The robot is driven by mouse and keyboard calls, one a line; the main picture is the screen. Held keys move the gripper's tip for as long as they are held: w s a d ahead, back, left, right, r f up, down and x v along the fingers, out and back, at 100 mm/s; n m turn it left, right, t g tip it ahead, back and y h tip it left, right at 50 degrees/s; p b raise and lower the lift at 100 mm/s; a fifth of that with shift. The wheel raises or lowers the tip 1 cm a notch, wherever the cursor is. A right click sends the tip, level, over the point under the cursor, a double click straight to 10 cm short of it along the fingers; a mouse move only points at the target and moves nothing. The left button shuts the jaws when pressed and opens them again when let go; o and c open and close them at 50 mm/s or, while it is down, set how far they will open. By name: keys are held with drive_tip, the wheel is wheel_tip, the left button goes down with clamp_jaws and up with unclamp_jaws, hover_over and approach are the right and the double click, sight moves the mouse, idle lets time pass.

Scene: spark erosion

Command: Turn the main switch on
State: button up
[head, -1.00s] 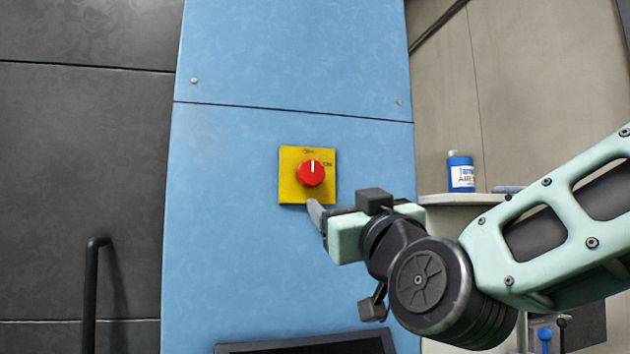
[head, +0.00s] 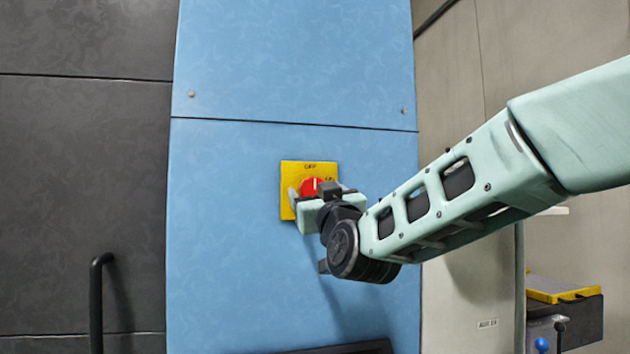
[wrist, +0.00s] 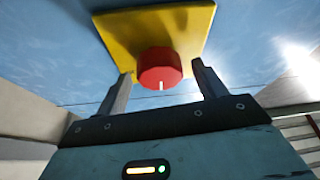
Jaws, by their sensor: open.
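The main switch is a red round knob (head: 309,187) on a square yellow plate (head: 293,170) fixed to the blue panel. In the wrist view the red knob (wrist: 160,68) has a white mark on its edge, and the yellow plate (wrist: 125,30) lies behind it. My gripper (wrist: 162,88) is open, with one finger on each side of the knob and visible gaps to it. In the head view my gripper (head: 312,195) covers the lower part of the knob and plate, so the pointer cannot be read there.
The blue panel (head: 230,230) is flat and clear around the plate. A black handle (head: 97,300) stands on the dark door at left. A yellow-topped box (head: 560,288) and a blue-knobbed lever (head: 541,345) are at lower right.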

drive_tip(key=shift+w+a+r, duration=0.2)
drive_tip(key=shift+w, duration=0.3)
drive_tip(key=c, duration=1)
drive_tip(key=shift+o, duration=0.2)
